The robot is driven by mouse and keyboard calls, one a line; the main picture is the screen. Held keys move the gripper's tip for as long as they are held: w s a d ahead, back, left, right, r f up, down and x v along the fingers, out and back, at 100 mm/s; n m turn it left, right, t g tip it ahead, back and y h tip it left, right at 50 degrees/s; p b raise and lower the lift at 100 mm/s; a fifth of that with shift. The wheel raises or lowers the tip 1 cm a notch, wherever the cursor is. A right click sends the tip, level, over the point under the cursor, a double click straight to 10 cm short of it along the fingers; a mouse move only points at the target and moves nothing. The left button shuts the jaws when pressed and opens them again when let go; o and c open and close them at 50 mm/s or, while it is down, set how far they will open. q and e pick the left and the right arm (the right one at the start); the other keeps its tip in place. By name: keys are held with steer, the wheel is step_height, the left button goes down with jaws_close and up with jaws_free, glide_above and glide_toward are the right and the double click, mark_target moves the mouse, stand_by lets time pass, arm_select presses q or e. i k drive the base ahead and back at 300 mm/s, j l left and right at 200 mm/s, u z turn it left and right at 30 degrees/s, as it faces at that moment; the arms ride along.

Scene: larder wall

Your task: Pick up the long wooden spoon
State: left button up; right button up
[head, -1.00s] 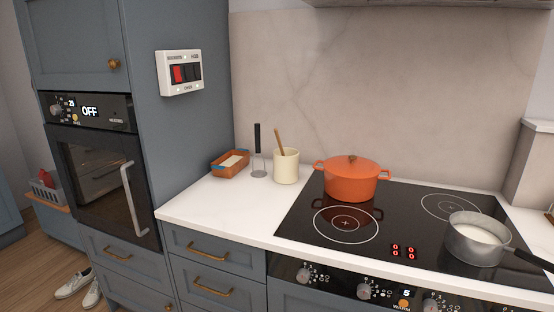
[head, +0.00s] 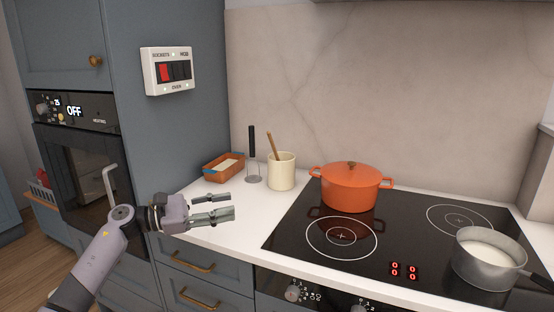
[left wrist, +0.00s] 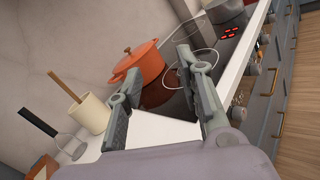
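The long wooden spoon (head: 272,145) stands tilted in a cream utensil jar (head: 281,172) on the white counter. Only its handle shows above the rim; its lower part is hidden inside the jar. In the left wrist view the spoon (left wrist: 64,86) and jar (left wrist: 88,115) are at the left, outside the fingers. My left gripper (head: 222,206) is open and empty over the counter's front part, in front and to the left of the jar. Its two spread fingers (left wrist: 157,106) also show in the left wrist view. My right gripper is not in view.
An orange lidded pot (head: 350,188) stands on the black hob (head: 300,242), right of the jar. A black-handled utensil (head: 252,145) and a terracotta dish (head: 222,168) stand left of the jar. A saucepan (head: 483,265) is at the right. The front-left counter is clear.

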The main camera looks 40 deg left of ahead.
mark_target(271, 140)
steer(key=i+j, duration=0.25)
steer(key=j, duration=0.15)
steer(key=i+j, duration=0.55)
steer(key=j, duration=0.25)
